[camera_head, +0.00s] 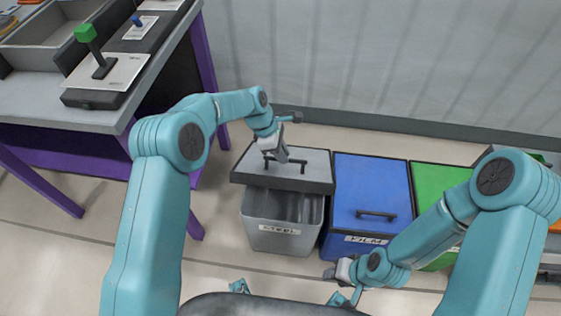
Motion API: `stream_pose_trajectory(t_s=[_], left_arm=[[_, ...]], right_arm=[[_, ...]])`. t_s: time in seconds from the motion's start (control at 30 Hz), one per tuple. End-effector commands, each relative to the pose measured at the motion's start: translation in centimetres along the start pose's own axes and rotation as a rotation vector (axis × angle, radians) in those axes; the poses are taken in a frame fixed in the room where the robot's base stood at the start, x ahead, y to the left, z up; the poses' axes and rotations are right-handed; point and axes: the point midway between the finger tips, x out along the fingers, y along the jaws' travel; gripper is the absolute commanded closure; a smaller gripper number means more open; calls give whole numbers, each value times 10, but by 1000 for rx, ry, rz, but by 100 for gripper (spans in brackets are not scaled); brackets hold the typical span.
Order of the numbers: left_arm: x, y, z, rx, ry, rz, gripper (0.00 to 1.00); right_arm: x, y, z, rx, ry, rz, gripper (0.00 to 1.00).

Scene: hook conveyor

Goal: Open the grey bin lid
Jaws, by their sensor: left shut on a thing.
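The grey bin (283,238), labelled STEEL, stands at the left end of a row of bins. Its grey lid (312,170) is raised at the front, so part of the dark bin interior shows below it. My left gripper (272,158) is at the lid's black handle (300,165) and is shut on it, covering part of the handle. My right gripper (338,272) is low, in front of the blue bin, apart from the grey lid. Its fingers are too small to tell open from shut.
A blue bin (370,190) labelled FILM, with its lid closed, stands right beside the grey bin. A green bin (437,181) stands further right, partly behind my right arm. A purple-legged workbench (60,120) is at the left. A wall (400,70) rises behind the bins.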

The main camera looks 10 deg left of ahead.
Motion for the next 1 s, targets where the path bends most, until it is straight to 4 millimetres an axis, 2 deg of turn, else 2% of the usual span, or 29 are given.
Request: stream_pose_trajectory(t_s=[0.03, 0.1, 0.53, 0.57, 0.6, 0.63, 0.7, 0.73, 0.77, 0.8, 0.83, 1.0], left_arm=[[4, 11, -3, 4, 3, 37, 100], [2, 13, -3, 4, 4, 37, 100], [2, 15, -5, 3, 5, 35, 100], [3, 15, -5, 3, 5, 35, 74], [3, 15, -5, 2, 5, 35, 62], [2, 15, -5, 1, 5, 35, 62], [2, 14, -4, 2, 5, 36, 50], [1, 14, -4, 2, 5, 36, 48], [1, 14, -4, 2, 5, 37, 50], [0, 14, -4, 3, 5, 37, 58], [0, 14, -4, 2, 5, 38, 62], [0, 15, -4, 1, 4, 37, 62]], right_arm=[[1, 0, 0, 0, 0, 0, 57], [1, 0, 0, 0, 0, 0, 57], [2, 1, 0, 0, 0, 0, 57], [2, 1, 0, 0, 0, 0, 57], [2, 1, 0, 0, 0, 0, 57], [2, 1, 0, 0, 0, 0, 57], [2, 1, 0, 0, 0, 0, 57], [2, 1, 0, 0, 0, 0, 57], [2, 0, 0, 0, 0, 0, 57], [1, 0, 0, 0, 0, 0, 57], [1, 0, 0, 0, 0, 0, 57], [1, 0, 0, 0, 0, 0, 57]])
